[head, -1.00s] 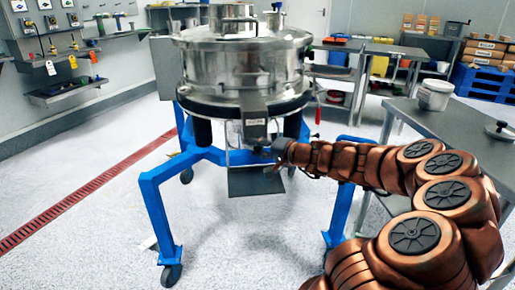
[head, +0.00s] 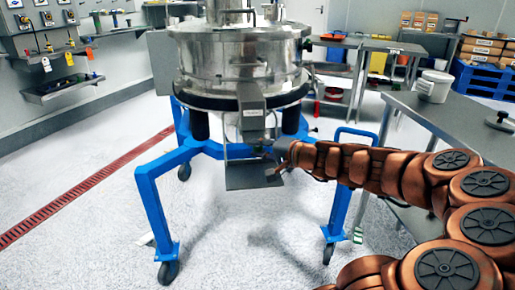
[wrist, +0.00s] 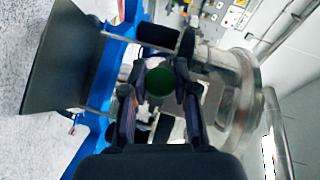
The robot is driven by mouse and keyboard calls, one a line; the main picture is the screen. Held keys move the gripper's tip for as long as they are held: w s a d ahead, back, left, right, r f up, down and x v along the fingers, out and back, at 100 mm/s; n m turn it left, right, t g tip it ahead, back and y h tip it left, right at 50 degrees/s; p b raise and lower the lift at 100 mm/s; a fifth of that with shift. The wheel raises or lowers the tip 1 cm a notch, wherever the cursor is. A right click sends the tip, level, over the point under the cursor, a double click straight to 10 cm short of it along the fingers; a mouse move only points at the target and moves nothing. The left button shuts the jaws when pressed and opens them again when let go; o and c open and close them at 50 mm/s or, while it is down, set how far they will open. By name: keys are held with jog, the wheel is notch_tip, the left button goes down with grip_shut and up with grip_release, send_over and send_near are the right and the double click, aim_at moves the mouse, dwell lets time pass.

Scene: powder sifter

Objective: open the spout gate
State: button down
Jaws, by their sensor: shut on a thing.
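The steel sifter (head: 235,62) stands on a blue wheeled frame in the head view, its labelled spout housing (head: 251,120) at the front. A flat grey plate (head: 250,176) hangs below the spout; it also shows at the left of the wrist view (wrist: 62,58). My gripper (head: 275,152) is beside the spout, at its right. In the wrist view my gripper (wrist: 160,88) has its fingers on both sides of a round green knob (wrist: 159,81) and is shut on it. How the knob joins the spout gate is hidden.
The blue frame legs (head: 158,210) stand to the left and right of the spout. A steel table (head: 405,110) with a white bucket (head: 434,86) is at the right, behind my arm. The floor at the left is clear, with a red drain strip (head: 85,190).

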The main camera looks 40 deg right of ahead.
jog(key=c, duration=0.9)
grip_release()
jog(key=shift+o, duration=0.2)
jog(key=v, duration=0.7)
jog(key=shift+s, duration=0.25)
